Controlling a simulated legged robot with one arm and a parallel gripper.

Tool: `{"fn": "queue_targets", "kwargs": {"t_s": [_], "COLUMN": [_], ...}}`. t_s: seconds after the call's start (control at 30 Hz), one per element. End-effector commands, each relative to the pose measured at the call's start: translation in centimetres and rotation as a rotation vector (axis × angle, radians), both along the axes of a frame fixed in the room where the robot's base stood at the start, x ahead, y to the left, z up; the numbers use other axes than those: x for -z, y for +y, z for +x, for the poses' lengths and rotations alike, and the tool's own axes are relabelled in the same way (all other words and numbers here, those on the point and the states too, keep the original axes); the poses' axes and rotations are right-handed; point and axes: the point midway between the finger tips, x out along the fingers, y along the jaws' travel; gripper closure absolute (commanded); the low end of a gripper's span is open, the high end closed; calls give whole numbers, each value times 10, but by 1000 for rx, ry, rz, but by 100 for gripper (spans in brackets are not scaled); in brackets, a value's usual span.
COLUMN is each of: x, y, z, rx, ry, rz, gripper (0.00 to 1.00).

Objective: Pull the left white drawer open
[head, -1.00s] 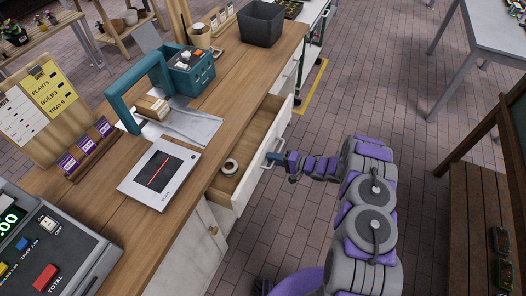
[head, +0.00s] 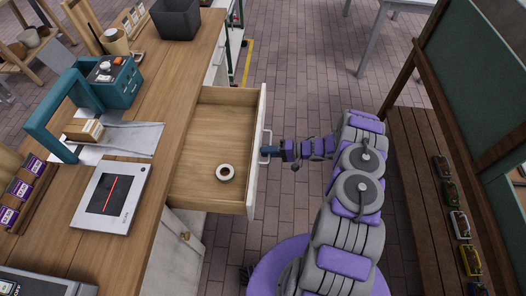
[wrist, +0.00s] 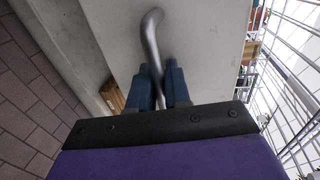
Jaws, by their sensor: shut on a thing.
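The white drawer (head: 254,160) is pulled well out of the wooden counter, and its wooden inside shows. A roll of tape (head: 225,172) lies on its floor. My gripper (head: 266,151) is at the drawer's front, at the metal handle (head: 265,135). In the wrist view, the two blue fingers (wrist: 160,85) are shut around the curved metal handle (wrist: 150,38), against the pale drawer front (wrist: 205,45). Part of the handle is hidden between the fingers.
The counter (head: 150,200) carries a scanner pad (head: 108,196), a teal box (head: 115,82) and a dark bin (head: 177,18). A wooden bench (head: 425,200) with several small items stands at the right. Brick floor lies between bench and counter.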

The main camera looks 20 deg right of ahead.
Motion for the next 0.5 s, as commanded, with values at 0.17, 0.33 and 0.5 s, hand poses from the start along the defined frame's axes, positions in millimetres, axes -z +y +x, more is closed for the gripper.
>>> {"fn": "queue_targets", "kwargs": {"t_s": [0.17,0.33,0.5], "x": [-1,-2,-1], "y": [-8,-10,-8], "z": [2,1,1], "rx": [9,8,6], "ry": [-6,-7,-5], "rz": [1,4,2], "gripper": [100,100,72]}}
